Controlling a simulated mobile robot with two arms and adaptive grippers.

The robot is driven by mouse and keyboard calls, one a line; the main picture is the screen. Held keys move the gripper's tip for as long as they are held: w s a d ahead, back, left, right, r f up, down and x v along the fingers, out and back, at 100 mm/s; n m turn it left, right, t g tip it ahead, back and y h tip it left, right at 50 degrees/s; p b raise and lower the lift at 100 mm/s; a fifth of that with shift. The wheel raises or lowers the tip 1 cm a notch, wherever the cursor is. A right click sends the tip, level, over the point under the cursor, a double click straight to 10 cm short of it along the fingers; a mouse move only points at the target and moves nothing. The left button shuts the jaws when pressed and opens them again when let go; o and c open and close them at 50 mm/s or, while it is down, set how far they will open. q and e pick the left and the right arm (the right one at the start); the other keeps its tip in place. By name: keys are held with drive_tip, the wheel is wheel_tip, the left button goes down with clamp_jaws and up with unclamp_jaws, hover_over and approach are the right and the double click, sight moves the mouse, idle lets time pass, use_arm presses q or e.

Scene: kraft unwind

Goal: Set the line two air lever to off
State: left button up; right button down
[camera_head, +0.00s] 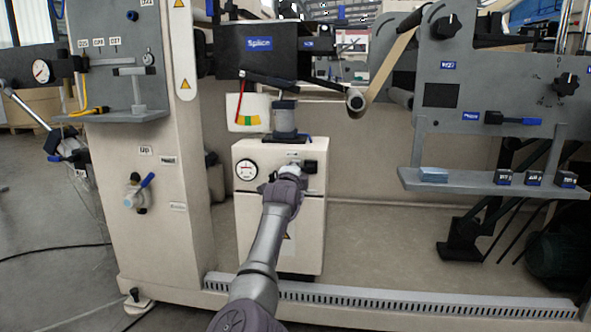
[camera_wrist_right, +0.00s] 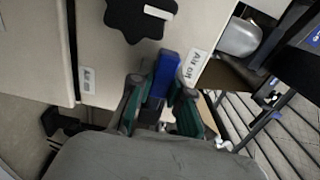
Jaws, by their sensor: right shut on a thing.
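The blue lever (camera_wrist_right: 164,76) is between the two green-padded fingers of my right gripper (camera_wrist_right: 160,104) in the right wrist view. The gripper is shut on it. One label (camera_wrist_right: 195,67), seeming to read "Air off", is close to the lever's right; another label (camera_wrist_right: 88,80), seeming to read "Air on", is farther left. The lever's pivot is hidden. In the head view my right gripper (camera_head: 290,172) is at the front of a cream cabinet (camera_head: 258,215) and hides the lever.
A black star knob (camera_wrist_right: 140,18) is close beyond the lever; a dark knob (camera_head: 309,167) shows on the cabinet. A gauge (camera_head: 246,170) is left of my gripper. Another blue-handled valve (camera_head: 138,190) is on the left column. A grey shelf (camera_head: 480,183) juts out at right.

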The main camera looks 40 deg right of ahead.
idle(0.4)
drive_tip(key=c, duration=1.1)
unclamp_jaws()
drive_tip(key=shift+d, duration=0.1)
drive_tip(key=v, duration=0.7)
drive_tip(key=shift+s+a, duration=0.2)
